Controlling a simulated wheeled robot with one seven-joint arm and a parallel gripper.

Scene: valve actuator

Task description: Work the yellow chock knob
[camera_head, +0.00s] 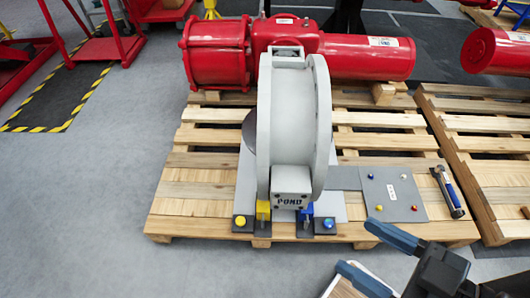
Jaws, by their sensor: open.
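The yellow knob (241,221) sits on a dark pad at the front left of the pallet. Just right of it, a yellow chock (262,210) stands at the left foot of the upright grey valve disc (322,120). A blue chock (308,210) and a blue knob (328,223) are on the right side of the same foot. My gripper (354,245) is open and empty, with two blue fingers, at the lower right. It is nearer the camera than the pallet's front edge and well right of the yellow knob, apart from it.
A grey plate (380,210) with small coloured buttons and a blue-handled tool (447,190) lie on the wooden pallet (185,208) to the right. A large red actuator (345,55) lies behind the valve. The grey floor (80,200) at left is clear.

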